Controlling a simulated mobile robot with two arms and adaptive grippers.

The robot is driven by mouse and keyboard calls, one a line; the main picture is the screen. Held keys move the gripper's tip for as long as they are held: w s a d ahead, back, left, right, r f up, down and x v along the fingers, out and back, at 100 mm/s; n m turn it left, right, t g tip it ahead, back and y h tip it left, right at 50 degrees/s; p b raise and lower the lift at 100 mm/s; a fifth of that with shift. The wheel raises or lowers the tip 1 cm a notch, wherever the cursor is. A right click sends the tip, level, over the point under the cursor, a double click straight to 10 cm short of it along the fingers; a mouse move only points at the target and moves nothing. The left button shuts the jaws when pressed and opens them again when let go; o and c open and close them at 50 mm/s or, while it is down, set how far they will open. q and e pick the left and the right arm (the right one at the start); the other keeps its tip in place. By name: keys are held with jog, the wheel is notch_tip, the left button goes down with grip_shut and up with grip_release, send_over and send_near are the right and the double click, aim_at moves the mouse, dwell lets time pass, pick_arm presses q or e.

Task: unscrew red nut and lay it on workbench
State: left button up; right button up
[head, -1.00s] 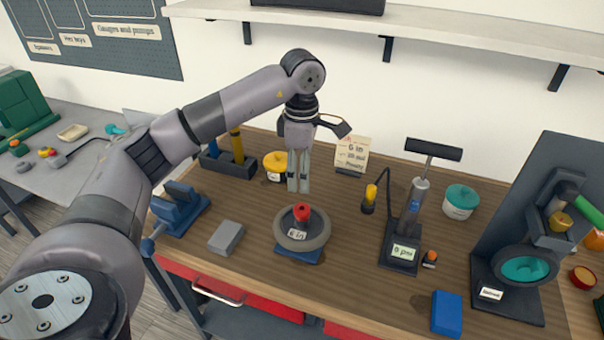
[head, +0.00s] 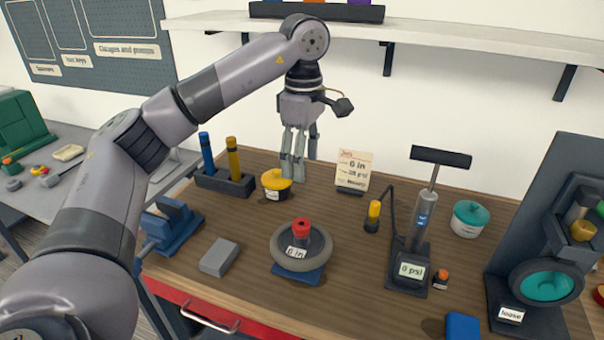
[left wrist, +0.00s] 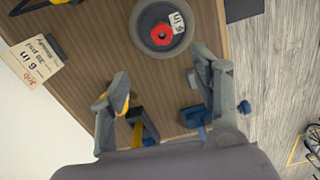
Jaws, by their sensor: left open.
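The red nut (head: 301,228) sits on the hub of a small grey tyre labelled "6 in" (head: 322,250), which rests on a blue stand (head: 298,274) on the wooden workbench (head: 370,305). The nut also shows in the left wrist view (left wrist: 161,33), near the top. My left gripper (head: 292,180) is open and empty, above and behind the nut, close to the yellow-lidded pot. In the left wrist view its two fingers (left wrist: 157,85) stand apart with nothing between them. My right gripper is in neither view.
A yellow-lidded pot (head: 276,184), a job card (head: 354,170) and a tray with two markers (head: 224,183) stand behind the tyre. A grey block (head: 219,258) lies left. A pump (head: 410,264) stands right. Bare wood lies in front of the tyre.

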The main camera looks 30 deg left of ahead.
aim_at(301, 226)
pick_arm(q)
jog(key=f+p, duration=0.1)
jog(key=f, duration=0.7)
jog(key=f+p, duration=0.1)
jog(key=f, duration=0.7)
jog(key=shift+s+a+f+p, duration=0.1)
jog(key=shift+s+p, duration=0.1)
jog(key=shift+p, duration=0.2)
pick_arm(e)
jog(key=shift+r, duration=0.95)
